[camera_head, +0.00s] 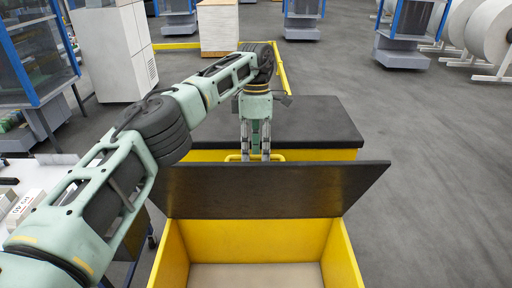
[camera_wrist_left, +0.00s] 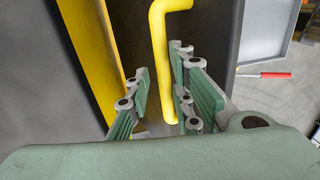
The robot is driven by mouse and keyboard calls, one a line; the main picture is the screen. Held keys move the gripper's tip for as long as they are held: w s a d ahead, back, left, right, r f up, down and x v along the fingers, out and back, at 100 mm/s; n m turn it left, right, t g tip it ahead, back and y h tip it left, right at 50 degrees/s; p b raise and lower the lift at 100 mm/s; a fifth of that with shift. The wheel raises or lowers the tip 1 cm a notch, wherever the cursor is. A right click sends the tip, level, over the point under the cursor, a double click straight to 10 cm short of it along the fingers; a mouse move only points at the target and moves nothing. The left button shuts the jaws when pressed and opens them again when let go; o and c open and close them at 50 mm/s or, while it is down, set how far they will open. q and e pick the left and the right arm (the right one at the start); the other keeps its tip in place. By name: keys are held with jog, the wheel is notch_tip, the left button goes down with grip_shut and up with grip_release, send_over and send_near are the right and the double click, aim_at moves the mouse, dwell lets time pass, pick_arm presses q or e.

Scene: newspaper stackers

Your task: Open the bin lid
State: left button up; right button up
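A yellow bin (camera_head: 345,262) stands at the front of the head view, with its dark lid (camera_head: 278,188) tilted up and the pale inside showing. My left gripper (camera_head: 256,154) points down just behind the lid's upper edge. A yellow handle (camera_head: 284,155) shows beside its fingertips. In the left wrist view the bent handle (camera_wrist_left: 158,55) runs between the two green fingers (camera_wrist_left: 160,88), closer to the right-hand one. The fingers stand apart, and firm contact cannot be seen. The lid's edge hides the lower fingertips in the head view. My right gripper is not in view.
A second yellow bin with a flat dark lid (camera_head: 310,122) stands close behind the raised lid. A table with boxes (camera_head: 22,205) is at the left. Open grey floor (camera_head: 440,170) lies to the right. A red-handled tool (camera_wrist_left: 265,75) shows in the left wrist view.

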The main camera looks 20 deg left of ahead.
pick_arm(q)
jog(key=shift+o, duration=1.4)
jog(key=shift+w+a+f, duration=0.2)
jog(key=shift+w+f, duration=0.2)
jog(key=shift+w, duration=0.05)
jog(key=shift+w+a+f, duration=0.15)
jog(key=shift+w+f, duration=0.25)
jog(key=shift+w, duration=0.05)
notch_tip(320, 180, up, 11)
jog(key=shift+s+d+f, duration=0.15)
jog(key=shift+s+f, duration=0.05)
jog(key=shift+s, duration=0.15)
